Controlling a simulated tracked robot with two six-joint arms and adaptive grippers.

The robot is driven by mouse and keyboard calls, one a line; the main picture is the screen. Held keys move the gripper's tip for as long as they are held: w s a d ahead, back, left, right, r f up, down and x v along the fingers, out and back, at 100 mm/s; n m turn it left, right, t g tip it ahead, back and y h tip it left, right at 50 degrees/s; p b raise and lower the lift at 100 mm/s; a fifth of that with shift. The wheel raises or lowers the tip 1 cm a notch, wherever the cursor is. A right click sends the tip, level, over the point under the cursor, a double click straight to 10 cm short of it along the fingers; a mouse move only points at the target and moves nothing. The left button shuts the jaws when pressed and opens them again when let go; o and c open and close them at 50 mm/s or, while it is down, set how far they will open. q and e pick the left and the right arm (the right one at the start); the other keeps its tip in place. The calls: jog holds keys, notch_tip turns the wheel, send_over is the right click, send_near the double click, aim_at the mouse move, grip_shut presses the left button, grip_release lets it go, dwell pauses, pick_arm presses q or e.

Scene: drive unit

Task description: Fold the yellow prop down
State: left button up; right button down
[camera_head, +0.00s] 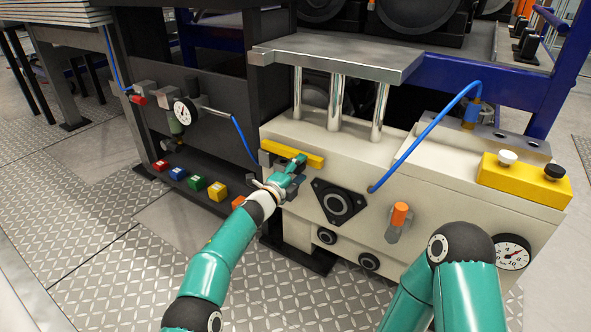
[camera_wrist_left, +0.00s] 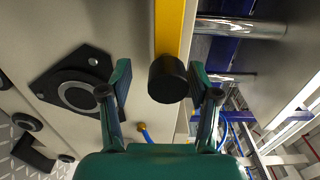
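The yellow prop (camera_head: 290,151) is a bar lying nearly level along the upper front of the cream housing, below the raised grey plate. In the left wrist view the prop (camera_wrist_left: 172,28) ends in a black knob (camera_wrist_left: 167,80). My right gripper is out of view; only my right arm shows.
The grey plate (camera_head: 338,58) stands on metal posts above the housing (camera_head: 400,160). A black flanged fitting (camera_head: 338,202) and an orange-capped valve (camera_head: 399,217) are on the front. A blue hose (camera_head: 430,130) arches at the right. A gauge (camera_head: 185,112) is at the left.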

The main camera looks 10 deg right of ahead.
pick_arm(q)
jog(key=shift+a+r, duration=0.1)
jog(key=shift+a, duration=0.1)
jog(key=v, duration=1.1)
jog(key=shift+s+a, duration=0.25)
jog(key=shift+s, duration=0.05)
dwell(0.6)
